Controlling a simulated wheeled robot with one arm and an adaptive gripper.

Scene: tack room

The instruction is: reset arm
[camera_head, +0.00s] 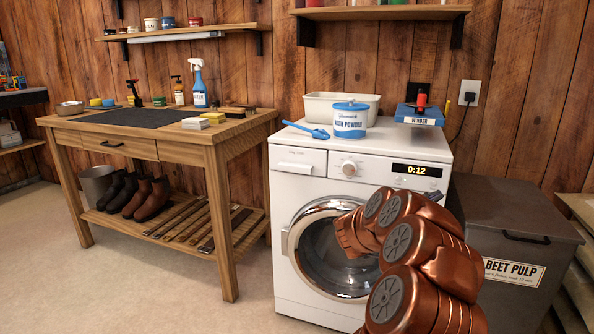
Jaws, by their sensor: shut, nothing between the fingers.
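My copper-coloured arm is folded in the lower right of the head view, in front of the washing machine (290,170). It covers the right part of the round door and part of the front. My gripper's fingers cannot be made out. A small dark piece shows behind the upper arm links near the machine's right edge, and I cannot tell what it is. The arm links show no object held.
On the machine stand a white tub (320,105), a wash powder tin (350,122), a blue scoop (318,133) and a blue winder box (418,117). A wooden workbench (190,145) stands left, a beet pulp bin (535,225) right. Floor at lower left is clear.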

